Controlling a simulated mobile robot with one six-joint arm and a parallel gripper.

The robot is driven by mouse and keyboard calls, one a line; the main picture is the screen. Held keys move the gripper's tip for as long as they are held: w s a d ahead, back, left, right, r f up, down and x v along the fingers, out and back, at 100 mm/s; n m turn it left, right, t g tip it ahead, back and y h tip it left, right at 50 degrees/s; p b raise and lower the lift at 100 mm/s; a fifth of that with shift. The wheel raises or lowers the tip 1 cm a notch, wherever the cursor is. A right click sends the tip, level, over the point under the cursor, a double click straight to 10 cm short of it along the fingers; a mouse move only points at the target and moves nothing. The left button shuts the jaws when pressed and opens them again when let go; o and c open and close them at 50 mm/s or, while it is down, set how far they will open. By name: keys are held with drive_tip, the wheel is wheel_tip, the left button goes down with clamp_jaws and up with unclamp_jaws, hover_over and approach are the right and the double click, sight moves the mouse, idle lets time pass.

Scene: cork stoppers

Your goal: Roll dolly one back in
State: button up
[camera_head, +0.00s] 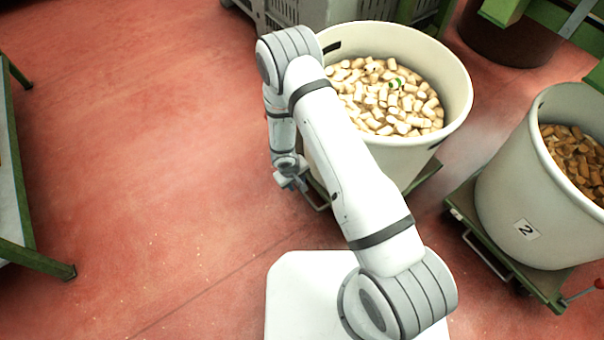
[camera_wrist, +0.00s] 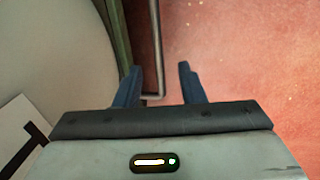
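Dolly one's green frame (camera_head: 428,178) carries a white tub (camera_head: 425,150) of pale corks. In the wrist view the green dolly edge (camera_wrist: 117,35) runs beside the tub wall (camera_wrist: 60,50), and part of a label (camera_wrist: 18,140) with a black mark shows. The dolly's grey metal handle (camera_wrist: 157,45) stands out from that edge; it also shows in the head view (camera_head: 319,206). My gripper (camera_wrist: 160,70) is open, and in the wrist view the handle's bent corner appears between its blue fingers. Contact cannot be told. In the head view my gripper (camera_head: 291,183) is beside the tub's lower left.
A second tub (camera_head: 510,185) of brown corks, labelled 2, stands on a green dolly (camera_head: 545,285) at the right. A grey crate (camera_head: 300,12) and a dark round bin (camera_head: 510,45) are behind. A green-legged table (camera_head: 40,257) is far left. The red floor (camera_head: 150,130) between is clear.

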drive_tip(key=f+b, duration=0.1)
drive_tip(key=f, duration=0.1)
drive_tip(key=w+f+b, duration=0.1)
drive_tip(key=f, duration=0.2)
drive_tip(key=d+f+b, duration=0.1)
drive_tip(key=f, duration=0.1)
drive_tip(key=shift+w+d+f, duration=0.1)
drive_tip(key=shift+w+f, duration=0.25)
drive_tip(key=shift+f, duration=0.05)
drive_tip(key=shift+c, duration=0.5)
clamp_jaws()
